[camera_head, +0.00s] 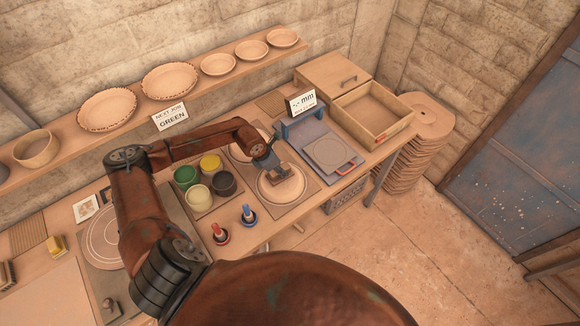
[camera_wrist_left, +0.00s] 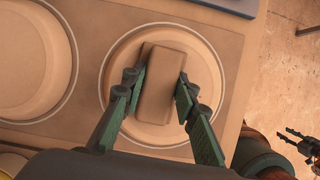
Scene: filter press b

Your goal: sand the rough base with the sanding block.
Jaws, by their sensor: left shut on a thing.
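The sanding block (camera_wrist_left: 157,85) is a tan, rounded block between the fingers of my left gripper (camera_wrist_left: 160,88), which is shut on it. In the head view my left gripper (camera_head: 270,161) reaches down with the block (camera_head: 279,174) over a round, pale clay base (camera_head: 287,193). The base (camera_wrist_left: 118,75) lies under the block in the wrist view, inside a pale ring on a brown board. Whether the block touches the base I cannot tell. My right gripper (camera_wrist_left: 300,141) shows small at the wrist view's right edge, apart from the board; its opening is unclear.
A second round piece (camera_wrist_left: 30,62) lies beside the base. Paint pots (camera_head: 223,184) and two stamp-like tools (camera_head: 248,213) stand nearby. A grey gauge plate (camera_head: 313,135) and a wooden tray (camera_head: 402,136) lie to the right. A shelf (camera_head: 215,88) of bowls runs behind.

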